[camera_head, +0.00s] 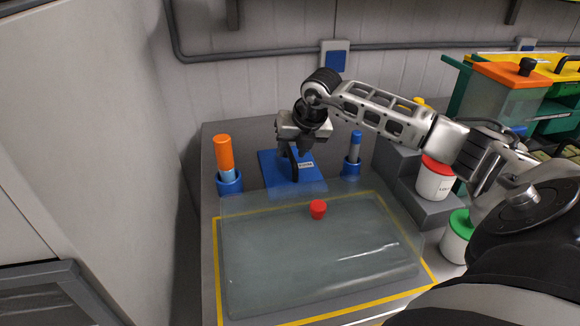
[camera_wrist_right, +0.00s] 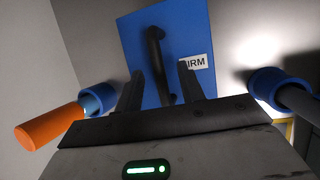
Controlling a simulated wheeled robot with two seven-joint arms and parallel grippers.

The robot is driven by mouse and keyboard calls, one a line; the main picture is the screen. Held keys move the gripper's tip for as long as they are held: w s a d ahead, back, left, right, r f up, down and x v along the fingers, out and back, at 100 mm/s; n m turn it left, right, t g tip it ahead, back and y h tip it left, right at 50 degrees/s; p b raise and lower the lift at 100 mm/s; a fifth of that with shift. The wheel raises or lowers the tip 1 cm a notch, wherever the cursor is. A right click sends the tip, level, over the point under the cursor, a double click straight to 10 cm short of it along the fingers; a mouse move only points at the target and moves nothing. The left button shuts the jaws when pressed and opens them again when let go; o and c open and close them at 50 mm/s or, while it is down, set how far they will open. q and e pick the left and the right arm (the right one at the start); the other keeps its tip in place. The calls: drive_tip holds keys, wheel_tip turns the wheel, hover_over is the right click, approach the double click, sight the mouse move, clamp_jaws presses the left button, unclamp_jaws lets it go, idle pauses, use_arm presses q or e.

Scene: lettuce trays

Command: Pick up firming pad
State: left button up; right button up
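The firming pad (camera_head: 275,176) is a flat blue plate with a black arched handle (camera_head: 293,166) and a white label. It lies at the back of the grey table, behind the clear lid. My right gripper (camera_head: 297,149) is just above the handle, pointing down. In the right wrist view the pad (camera_wrist_right: 136,42) fills the upper middle. There the two dark fingers of my right gripper (camera_wrist_right: 157,80) are apart, with the handle (camera_wrist_right: 156,55) showing between them; contact is not visible. My left gripper is not in view.
An orange-handled tool stands in a blue holder (camera_head: 229,184) left of the pad; another blue holder (camera_head: 350,168) is to its right. A clear panel (camera_head: 300,265) with a red knob (camera_head: 318,209) covers the front. Lidded jars (camera_head: 434,182) stand at right on grey steps.

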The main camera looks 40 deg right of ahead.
drive_tip(key=shift+w+f, duration=0.1)
drive_tip(key=shift+f, duration=0.05)
clamp_jaws()
